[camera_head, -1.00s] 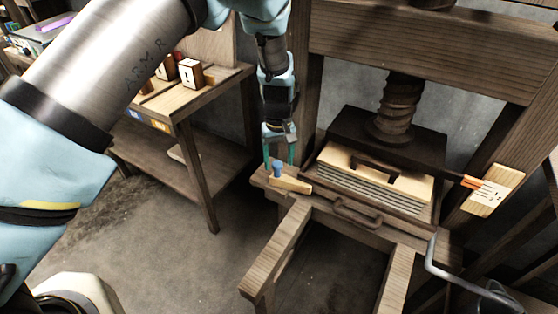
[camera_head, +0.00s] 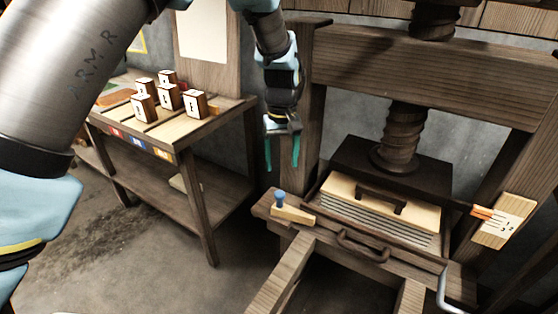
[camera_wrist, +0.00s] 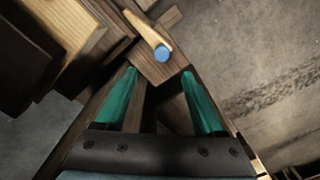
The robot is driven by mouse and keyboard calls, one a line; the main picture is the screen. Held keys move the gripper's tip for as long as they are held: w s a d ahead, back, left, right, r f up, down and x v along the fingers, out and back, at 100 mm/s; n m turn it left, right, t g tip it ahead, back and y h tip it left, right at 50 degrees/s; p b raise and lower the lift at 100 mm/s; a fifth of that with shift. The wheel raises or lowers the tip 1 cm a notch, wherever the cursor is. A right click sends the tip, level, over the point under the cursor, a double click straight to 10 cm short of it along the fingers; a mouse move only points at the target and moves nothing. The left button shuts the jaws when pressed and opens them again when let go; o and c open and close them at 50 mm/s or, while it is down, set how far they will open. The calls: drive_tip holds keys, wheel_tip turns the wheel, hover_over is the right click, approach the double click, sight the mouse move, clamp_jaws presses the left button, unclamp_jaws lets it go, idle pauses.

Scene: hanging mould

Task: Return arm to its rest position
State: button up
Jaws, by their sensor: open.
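My gripper (camera_head: 282,152) hangs open and empty above the left end of the press, with its teal fingers pointing down. In the wrist view my gripper (camera_wrist: 160,100) has its two teal fingers spread apart with nothing between them. Below it, a wooden lever with a blue knob (camera_head: 279,197) lies on the left corner of the wooden press (camera_head: 345,235). The blue knob also shows in the wrist view (camera_wrist: 162,53), beyond the fingertips. The gripper is clear of the knob. My arm reaches in from the upper left.
The press holds a layered stack with a handled wooden board (camera_head: 385,197) under a dark plate and screw. A side table (camera_head: 200,130) with several marked wooden blocks stands at left. A card with orange-tipped sticks (camera_head: 503,220) is on the right post. Floor between is clear.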

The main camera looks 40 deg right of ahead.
drive_tip(key=w+a+r+n, duration=0.1)
drive_tip(key=w+a+r, duration=0.2)
drive_tip(key=w+a, duration=0.7)
drive_tip(key=w+a+r+n, duration=0.25)
drive_tip(key=w+a, duration=0.25)
drive_tip(key=a, duration=0.8)
drive_tip(key=s+a+r, duration=0.1)
drive_tip(key=s+a, duration=0.1)
drive_tip(key=a, duration=1.1)
drive_tip(key=s+a+r+n+t, duration=0.1)
drive_tip(key=s+a, duration=0.1)
drive_tip(key=a, duration=1.2)
drive_tip(key=shift+s+r+t, duration=0.3)
drive_tip(key=shift+s+r, duration=0.05)
drive_tip(key=shift+r, duration=0.05)
drive_tip(key=shift+w, duration=0.1)
drive_tip(key=shift+c, duration=0.2)
